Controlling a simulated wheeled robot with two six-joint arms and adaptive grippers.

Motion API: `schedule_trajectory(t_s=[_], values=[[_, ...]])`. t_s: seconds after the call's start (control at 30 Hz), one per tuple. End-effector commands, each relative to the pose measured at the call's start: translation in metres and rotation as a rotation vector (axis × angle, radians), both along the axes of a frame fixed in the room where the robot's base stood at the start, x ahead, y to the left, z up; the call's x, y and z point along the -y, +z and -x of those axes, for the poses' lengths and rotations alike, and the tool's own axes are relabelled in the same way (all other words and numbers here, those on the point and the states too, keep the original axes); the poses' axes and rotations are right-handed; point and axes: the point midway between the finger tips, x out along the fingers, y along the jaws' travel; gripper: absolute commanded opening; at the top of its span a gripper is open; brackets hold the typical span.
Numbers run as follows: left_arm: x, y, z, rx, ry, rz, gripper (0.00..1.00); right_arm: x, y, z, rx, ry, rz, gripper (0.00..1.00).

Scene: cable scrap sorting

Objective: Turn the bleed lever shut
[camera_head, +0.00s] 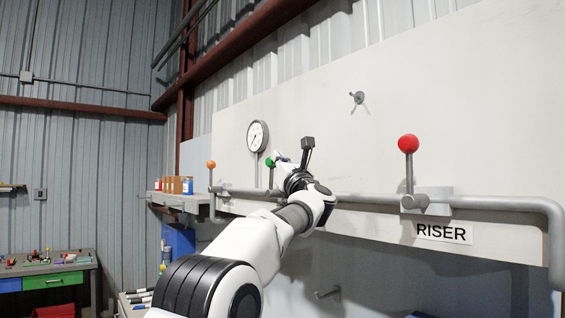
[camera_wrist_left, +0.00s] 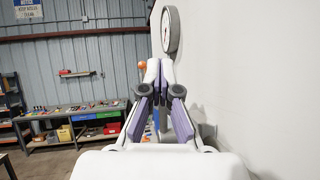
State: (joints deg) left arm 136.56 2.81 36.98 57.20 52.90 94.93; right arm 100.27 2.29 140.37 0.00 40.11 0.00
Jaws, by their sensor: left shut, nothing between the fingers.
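Three upright levers stand on the pipe along the white panel. One has a red ball (camera_head: 408,144) above a "RISER" label (camera_head: 443,232). One has a green ball (camera_head: 269,161), and one has an orange ball (camera_head: 211,165) farther left. No label reading bleed can be seen, so I cannot tell which lever is the bleed lever. My left gripper (camera_head: 279,157) is shut and empty, close beside the green ball; I cannot tell if it touches. In the left wrist view the closed fingers (camera_wrist_left: 159,72) point along the panel, with the orange ball (camera_wrist_left: 141,65) beyond them. My right gripper is not in view.
A round gauge (camera_head: 258,136) is on the panel above the green lever. A grey pipe (camera_head: 490,202) runs along the panel and bends down at right. A small peg (camera_head: 357,98) sticks out above. A shelf with bottles and a workbench (camera_head: 60,265) are at left.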

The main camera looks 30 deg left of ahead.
Motion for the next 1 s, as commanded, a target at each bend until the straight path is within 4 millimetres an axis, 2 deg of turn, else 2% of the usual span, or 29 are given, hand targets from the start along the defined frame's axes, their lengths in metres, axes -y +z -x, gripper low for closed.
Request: schedule_trajectory(t_s=[0.3,0.8,1.0], values=[[-0.0074,0.0048,-0.0027,0.0,0.0,0.001,0.0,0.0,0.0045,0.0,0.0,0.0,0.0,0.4],[-0.0079,0.0045,-0.0032,-0.001,0.0,0.001,0.0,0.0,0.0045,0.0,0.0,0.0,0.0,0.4],[-0.0066,0.0048,0.0024,0.0,0.002,0.0,0.0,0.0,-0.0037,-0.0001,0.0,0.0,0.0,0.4]])
